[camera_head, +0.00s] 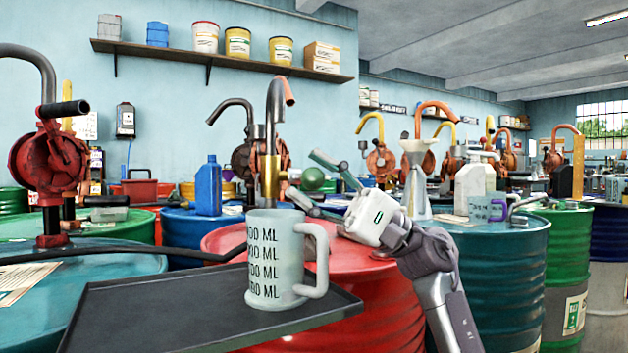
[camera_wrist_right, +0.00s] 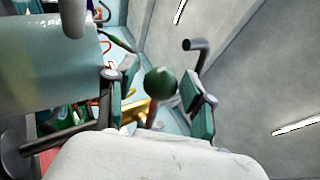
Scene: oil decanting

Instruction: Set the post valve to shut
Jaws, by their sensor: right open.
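The post valve's brass post (camera_head: 271,178) stands on the red drum, with a dark curved spout rising from it. Its green ball knob (camera_head: 312,179) sits at the right of the post. My right gripper (camera_head: 305,178) is open, with one finger above the knob and one below it. In the right wrist view the green knob (camera_wrist_right: 160,82) shows between the two spread fingers. I cannot tell whether either finger touches it. The lever behind the knob is mostly hidden. My left gripper is not in view.
A frosted measuring mug (camera_head: 272,262) stands on a dark tray (camera_head: 130,310) in front of the post, close to my right arm. The red drum (camera_head: 375,300) is beneath. Hand pumps stand behind.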

